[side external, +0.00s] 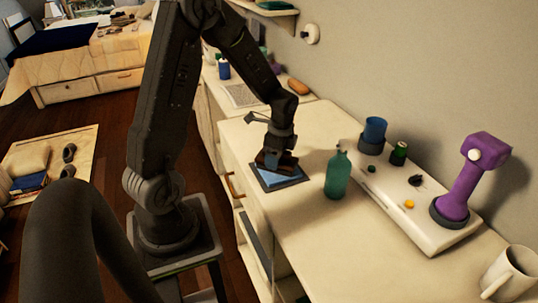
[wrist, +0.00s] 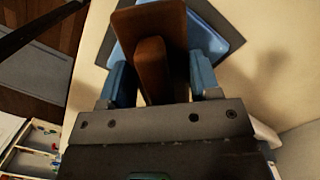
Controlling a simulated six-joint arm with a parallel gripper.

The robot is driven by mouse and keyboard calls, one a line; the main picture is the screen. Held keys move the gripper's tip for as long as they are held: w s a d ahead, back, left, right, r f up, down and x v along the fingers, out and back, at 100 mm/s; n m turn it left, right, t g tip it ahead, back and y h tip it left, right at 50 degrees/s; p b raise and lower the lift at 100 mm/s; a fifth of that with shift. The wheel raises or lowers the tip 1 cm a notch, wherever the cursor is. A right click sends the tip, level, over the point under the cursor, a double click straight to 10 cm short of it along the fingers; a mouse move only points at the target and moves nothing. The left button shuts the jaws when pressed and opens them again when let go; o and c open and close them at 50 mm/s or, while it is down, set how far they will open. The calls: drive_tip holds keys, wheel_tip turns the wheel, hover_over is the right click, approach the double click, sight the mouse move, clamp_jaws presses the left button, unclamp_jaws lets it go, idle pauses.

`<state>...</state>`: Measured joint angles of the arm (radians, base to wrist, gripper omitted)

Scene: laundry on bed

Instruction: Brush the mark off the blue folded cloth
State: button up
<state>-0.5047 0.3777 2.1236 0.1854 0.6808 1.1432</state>
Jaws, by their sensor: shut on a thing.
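The blue folded cloth (side external: 283,181) lies on a dark square mat (side external: 307,179) on the cream dresser top. In the wrist view the cloth (wrist: 207,42) shows beside and behind the brush. My gripper (side external: 277,153) is right over the cloth, pointing down. It is shut on a brown brush (side external: 270,160), whose brown body also shows between the blue fingers in the wrist view (wrist: 150,60). The brush is at or just above the cloth; I cannot tell whether they touch. I see no mark on the visible part of the cloth; the brush and gripper hide the rest.
A green bottle (side external: 338,175) stands close to the right of the mat. Farther right, a pale board (side external: 425,235) holds a blue cup (side external: 374,132), a small green jar (side external: 399,153) and a purple lamp-like object (side external: 470,180). A white mug (side external: 512,272) stands at the lower right. The dresser front is clear.

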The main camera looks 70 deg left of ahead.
sight(289, 152)
drive_tip(key=shift+w, duration=2)
drive_tip(key=shift+s, duration=3.1)
drive_tip(key=shift+w, duration=3.2)
drive_tip(key=shift+s, duration=3.35)
drive_tip(key=shift+s+r, duration=0.1)
drive_tip(key=shift+s, duration=0.1)
drive_tip(key=shift+r, duration=4)
